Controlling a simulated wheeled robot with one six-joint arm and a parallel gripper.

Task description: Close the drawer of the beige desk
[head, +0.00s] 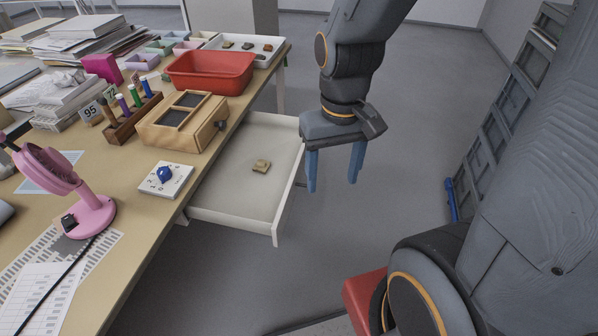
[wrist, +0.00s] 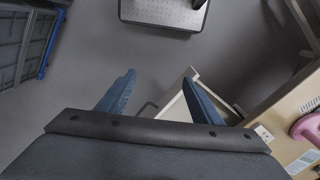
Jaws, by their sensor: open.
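The beige desk (head: 135,215) fills the left of the head view. Its white drawer (head: 235,200) is pulled out to the right, with a small tan sherd (head: 261,166) lying inside. My gripper (head: 332,186) is open and empty, its blue fingers pointing down just right of the drawer front. I cannot tell from the head view whether it touches the front. In the wrist view the drawer (wrist: 176,108) shows between and behind the right finger, and a dark handle (wrist: 147,107) shows between the fingers.
On the desk stand a red bin (head: 210,72), a wooden box (head: 182,122), a white dial block (head: 165,181) and a pink fan (head: 75,185). The floor between is clear.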

